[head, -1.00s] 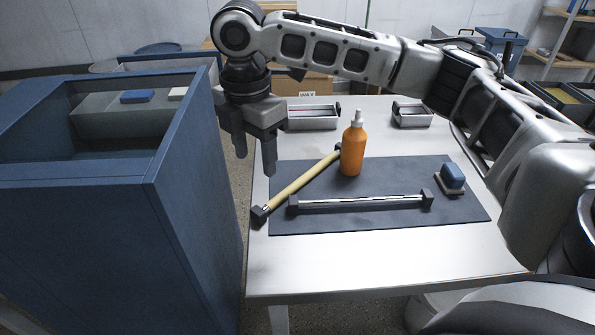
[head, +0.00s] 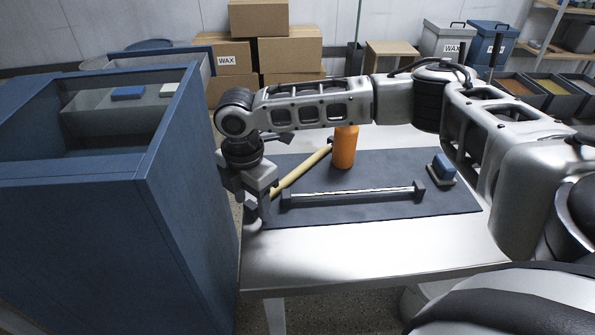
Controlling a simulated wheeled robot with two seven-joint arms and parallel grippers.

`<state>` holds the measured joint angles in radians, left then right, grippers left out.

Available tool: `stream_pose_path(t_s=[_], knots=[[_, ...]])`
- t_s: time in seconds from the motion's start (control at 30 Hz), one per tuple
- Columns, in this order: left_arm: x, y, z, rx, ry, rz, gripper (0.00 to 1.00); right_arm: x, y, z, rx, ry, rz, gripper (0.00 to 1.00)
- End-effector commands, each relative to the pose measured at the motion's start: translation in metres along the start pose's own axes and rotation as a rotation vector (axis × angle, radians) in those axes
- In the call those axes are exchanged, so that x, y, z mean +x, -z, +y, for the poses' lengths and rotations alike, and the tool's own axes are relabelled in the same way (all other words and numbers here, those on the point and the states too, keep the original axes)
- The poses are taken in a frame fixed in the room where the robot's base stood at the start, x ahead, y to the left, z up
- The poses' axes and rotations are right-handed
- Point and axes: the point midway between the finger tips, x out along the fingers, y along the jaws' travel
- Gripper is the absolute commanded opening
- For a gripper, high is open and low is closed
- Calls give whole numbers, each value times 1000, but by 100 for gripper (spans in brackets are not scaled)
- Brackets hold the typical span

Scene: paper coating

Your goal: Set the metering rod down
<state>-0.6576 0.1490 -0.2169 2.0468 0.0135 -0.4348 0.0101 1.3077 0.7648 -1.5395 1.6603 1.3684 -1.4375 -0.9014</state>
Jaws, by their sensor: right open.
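A thin silver rod with dark end blocks (head: 350,195), which looks like the metering rod, lies across the front of the dark mat (head: 400,209). A yellow rod (head: 303,170) lies diagonally behind it, its near end hidden by my right gripper. My right gripper (head: 254,203) is open, pointing down at the table's left edge, beside the yellow rod's near end. Whether its fingers straddle that end cannot be told. An orange bottle (head: 344,148) stands upright behind the silver rod, its top hidden by my right arm. My left gripper is out of view.
A tall blue open-topped cabinet (head: 190,205) stands close left of the table (head: 370,247). A blue block (head: 443,166) sits on the mat's right side. The table front is clear. Cardboard boxes (head: 292,55) stand behind.

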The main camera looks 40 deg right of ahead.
Motion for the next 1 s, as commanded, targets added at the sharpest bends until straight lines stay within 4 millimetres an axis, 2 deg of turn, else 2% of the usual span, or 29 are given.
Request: stream_pose_path(t_s=[0.17, 0.37, 0.77, 1.0], knots=[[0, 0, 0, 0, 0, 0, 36, 0, 0, 0, 0, -1, 0, 53], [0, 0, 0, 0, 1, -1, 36, 0, 0, 0, 0, 0, 0, 0], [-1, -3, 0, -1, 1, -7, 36, -6, 0, 1, 0, -2, -2, 0], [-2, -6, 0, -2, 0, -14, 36, -37, -4, 2, 4, -4, -2, 0]])
